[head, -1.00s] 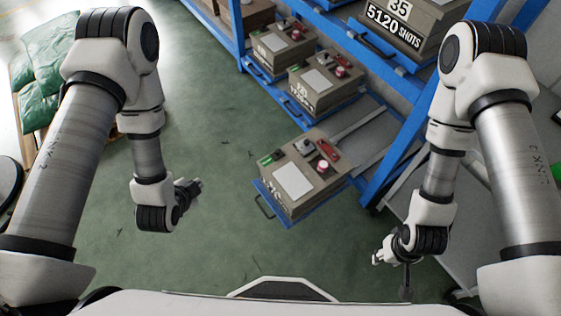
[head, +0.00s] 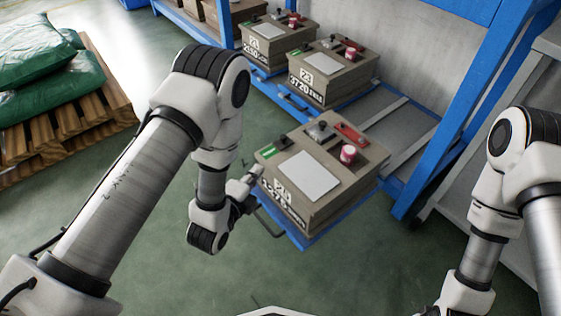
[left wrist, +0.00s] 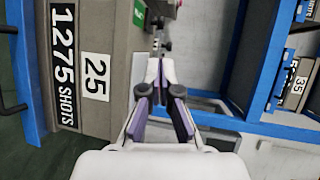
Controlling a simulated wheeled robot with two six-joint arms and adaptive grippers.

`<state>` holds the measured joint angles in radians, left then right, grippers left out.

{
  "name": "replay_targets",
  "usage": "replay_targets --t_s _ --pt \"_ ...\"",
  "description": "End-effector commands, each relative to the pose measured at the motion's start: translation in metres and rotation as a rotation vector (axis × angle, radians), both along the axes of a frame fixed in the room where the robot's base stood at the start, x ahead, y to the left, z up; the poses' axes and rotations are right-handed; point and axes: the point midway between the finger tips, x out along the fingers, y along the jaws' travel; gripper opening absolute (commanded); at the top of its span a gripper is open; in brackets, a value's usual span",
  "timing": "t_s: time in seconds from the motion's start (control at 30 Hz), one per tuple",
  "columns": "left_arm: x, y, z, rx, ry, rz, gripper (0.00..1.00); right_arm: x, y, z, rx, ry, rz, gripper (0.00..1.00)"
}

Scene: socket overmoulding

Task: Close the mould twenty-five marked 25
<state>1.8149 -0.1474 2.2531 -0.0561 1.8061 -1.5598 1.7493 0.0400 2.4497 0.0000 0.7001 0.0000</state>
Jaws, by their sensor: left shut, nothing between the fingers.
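Mould 25 (head: 325,170) is a tan box on a blue drawer (head: 318,235) pulled out from the rack. Its top has a white plate, a red-topped knob, a red part and a green tag. Its label shows 25 and 1275 SHOTS in the left wrist view (left wrist: 96,110); in the head view it is partly hard to read. My left gripper (head: 252,182) is shut and empty beside the mould's left front corner. In the left wrist view its fingers (left wrist: 161,72) overlap the mould's edge; contact cannot be told. My right gripper is out of view.
Mould 23 (head: 330,75) and another mould (head: 275,45) stand further back on the blue rack. A blue upright (head: 455,120) rises right of the drawer. A pallet with green sacks (head: 40,65) stands at left. Green floor is clear in front.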

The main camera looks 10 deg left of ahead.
Motion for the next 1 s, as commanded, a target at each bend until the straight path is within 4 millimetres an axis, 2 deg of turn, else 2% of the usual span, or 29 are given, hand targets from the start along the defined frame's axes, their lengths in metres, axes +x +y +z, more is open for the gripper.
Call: replay_targets --t_s 0.17,0.6,0.7,0.83,1.0 --pt "0.016 -0.003 -0.002 0.000 -0.004 0.000 0.00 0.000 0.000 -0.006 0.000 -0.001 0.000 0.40" --pt "0.105 -0.020 -0.025 -0.001 -0.004 0.000 0.00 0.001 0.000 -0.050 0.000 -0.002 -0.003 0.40" --pt "0.121 -0.023 -0.027 -0.001 -0.002 0.001 0.00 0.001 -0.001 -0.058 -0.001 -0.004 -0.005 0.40" --pt "0.132 -0.025 -0.027 -0.001 -0.001 0.001 0.00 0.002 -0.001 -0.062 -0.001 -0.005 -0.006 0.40" --pt "0.134 -0.026 -0.026 -0.001 0.001 0.001 0.00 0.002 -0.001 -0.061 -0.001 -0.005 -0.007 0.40"
